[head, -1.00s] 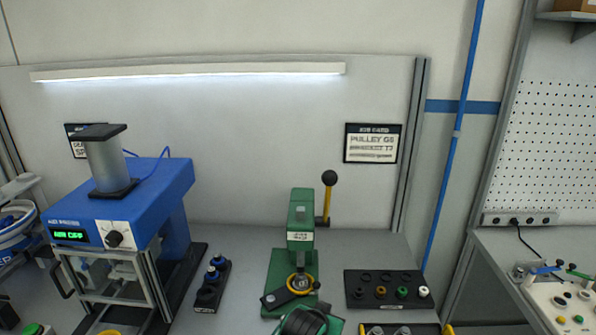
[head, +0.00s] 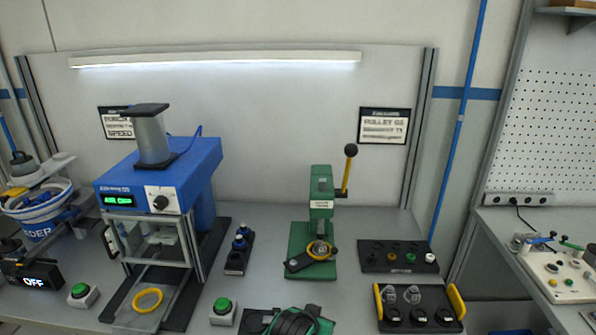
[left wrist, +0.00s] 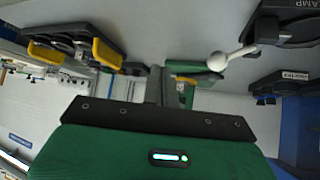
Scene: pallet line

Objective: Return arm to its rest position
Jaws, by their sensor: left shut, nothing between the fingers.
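My left gripper (left wrist: 160,85) shows in the left wrist view as narrow grey fingers beyond a green hand with a black plate. The fingers are shut with nothing between them and appear clear of any object. In the head view a green and black rounded part (head: 292,323), which looks like my own left arm, shows at the bottom edge, in front of the green press (head: 321,205). The fingers cannot be made out there. My right gripper is in neither view.
A black tray with yellow handles (head: 418,325) stands right of the arm; a dark rack (head: 397,269) lies behind it. A blue press (head: 160,180) and green button (head: 222,307) stand left. The left wrist view shows a white ball knob (left wrist: 217,60).

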